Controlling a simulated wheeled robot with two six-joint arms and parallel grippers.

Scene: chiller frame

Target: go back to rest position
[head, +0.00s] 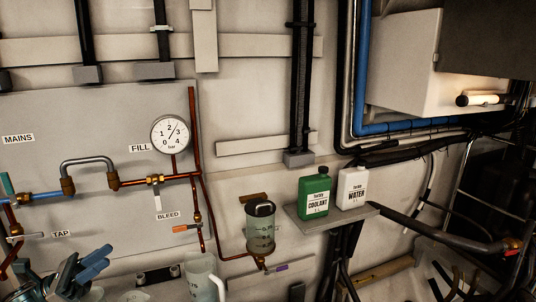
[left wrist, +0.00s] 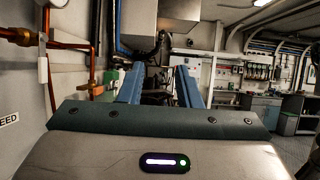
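My left gripper (head: 99,257) is at the bottom left of the head view, with its blue fingers pointing up and to the right. It is in front of the wall panel, below the TAP and BLEED labels. In the left wrist view the two blue fingers of the left gripper (left wrist: 159,72) stand apart with nothing between them, so it is open and empty. I do not make out my right gripper in either view.
The panel carries copper pipes (head: 158,181), a gauge (head: 170,134) and valves. A clear jug (head: 202,278) stands close right of the gripper. A clear canister (head: 260,230) hangs mid-view. Green coolant (head: 314,194) and white water (head: 352,188) bottles stand on a shelf (head: 330,218).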

